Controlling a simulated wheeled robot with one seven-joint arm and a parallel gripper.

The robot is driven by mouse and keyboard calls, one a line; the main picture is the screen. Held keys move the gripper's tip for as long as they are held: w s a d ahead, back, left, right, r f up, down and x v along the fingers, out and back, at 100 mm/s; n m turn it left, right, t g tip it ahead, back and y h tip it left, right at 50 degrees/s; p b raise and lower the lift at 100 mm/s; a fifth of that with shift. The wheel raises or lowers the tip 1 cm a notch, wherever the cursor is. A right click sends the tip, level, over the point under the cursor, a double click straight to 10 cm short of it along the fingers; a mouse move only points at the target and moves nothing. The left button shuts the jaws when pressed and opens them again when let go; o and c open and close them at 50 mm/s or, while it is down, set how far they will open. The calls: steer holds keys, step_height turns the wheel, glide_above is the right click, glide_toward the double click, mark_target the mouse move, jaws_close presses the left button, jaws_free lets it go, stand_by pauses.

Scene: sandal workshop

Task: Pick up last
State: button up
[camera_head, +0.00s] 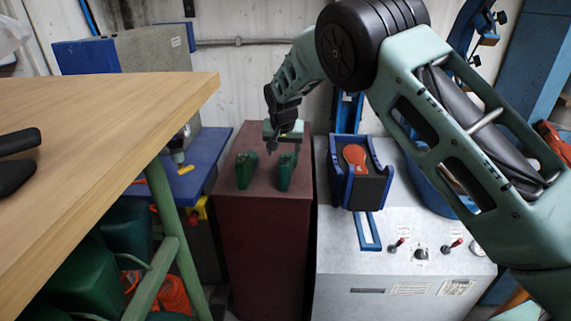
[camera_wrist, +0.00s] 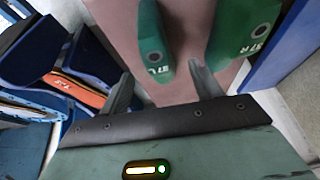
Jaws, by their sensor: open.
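Two green shoe lasts stand apart on a dark red cabinet (camera_head: 265,235). The left last (camera_head: 246,170) and the right last (camera_head: 285,172) show in the head view. My gripper (camera_head: 284,147) is above and behind the right last. In the wrist view my gripper (camera_wrist: 164,84) is open, its two fingers spread wide with nothing held. The near end of one last (camera_wrist: 152,45) lies just ahead, between the lines of the fingers. The other last (camera_wrist: 236,38) is beyond the right finger. Whether a finger touches a last cannot be told.
A grey machine (camera_head: 400,270) with a blue-framed press holding an orange-red sole (camera_head: 355,157) stands right of the cabinet. A wooden table (camera_head: 100,125) fills the left. A blue bench (camera_head: 200,165) stands between table and cabinet. The cabinet top's front is clear.

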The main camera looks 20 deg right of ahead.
mark_target(285, 159)
steer(key=x, duration=0.3)
steer(key=shift+d+p+x, duration=0.15)
steer(key=shift+p+x, duration=0.45)
steer(key=shift+x, duration=0.75)
steer(key=shift+d+p+x, duration=0.1)
steer(key=shift+p+x, duration=0.5)
steer(key=shift+x, duration=0.8)
steer(key=shift+s, duration=0.2)
steer(key=c, duration=1)
steer(key=shift+c, duration=0.2)
steer(key=shift+r, duration=0.15)
